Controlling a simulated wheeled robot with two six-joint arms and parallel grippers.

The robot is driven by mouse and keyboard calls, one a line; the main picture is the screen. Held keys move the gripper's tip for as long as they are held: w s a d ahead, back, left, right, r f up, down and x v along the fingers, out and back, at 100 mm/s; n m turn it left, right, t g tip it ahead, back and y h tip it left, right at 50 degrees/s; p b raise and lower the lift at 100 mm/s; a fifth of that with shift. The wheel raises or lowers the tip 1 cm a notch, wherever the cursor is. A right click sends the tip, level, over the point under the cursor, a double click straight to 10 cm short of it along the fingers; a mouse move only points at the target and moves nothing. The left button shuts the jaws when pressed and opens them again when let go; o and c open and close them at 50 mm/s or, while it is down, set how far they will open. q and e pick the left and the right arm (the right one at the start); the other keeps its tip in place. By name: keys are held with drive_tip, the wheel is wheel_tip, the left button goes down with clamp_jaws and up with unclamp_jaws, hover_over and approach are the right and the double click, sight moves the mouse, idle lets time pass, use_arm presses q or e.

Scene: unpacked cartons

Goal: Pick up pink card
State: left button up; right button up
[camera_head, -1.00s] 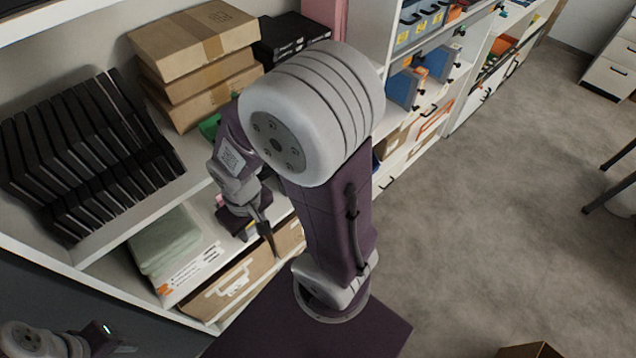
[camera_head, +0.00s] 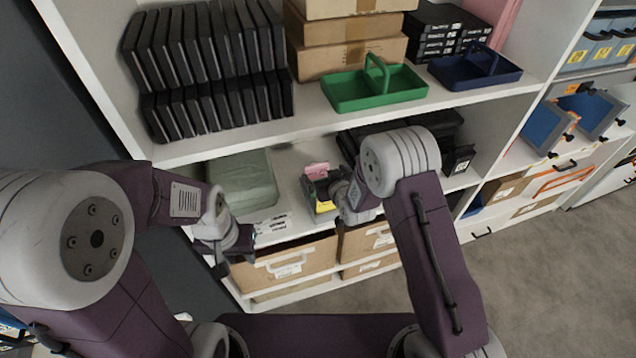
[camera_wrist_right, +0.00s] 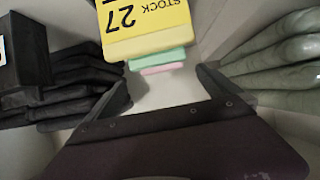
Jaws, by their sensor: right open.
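The pink card (camera_head: 317,171) stands on the middle shelf in the head view, at the back of a small group of cards. In the right wrist view only a thin strip of the pink card (camera_wrist_right: 162,69) shows beyond a green card (camera_wrist_right: 158,60) and a yellow card (camera_wrist_right: 148,42) marked STOCK 27. My right gripper (camera_wrist_right: 163,80) is open, its fingers apart on either side of the cards' line, with nothing held. In the head view my right gripper (camera_head: 330,187) is at the cards and partly covers them. My left gripper (camera_head: 236,250) is in front of the shelf's left part; its jaws are unclear.
Folded green cloth (camera_head: 243,182) lies left of the cards, and black items (camera_head: 432,128) lie right. The upper shelf above holds a green caddy (camera_head: 375,88), a blue caddy (camera_head: 474,68) and black upright cases (camera_head: 205,70). Cardboard bins (camera_head: 285,268) are below.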

sight(317, 167)
drive_tip(key=x, duration=0.9)
drive_tip(key=shift+s+r, duration=0.1)
drive_tip(key=c, duration=1.4)
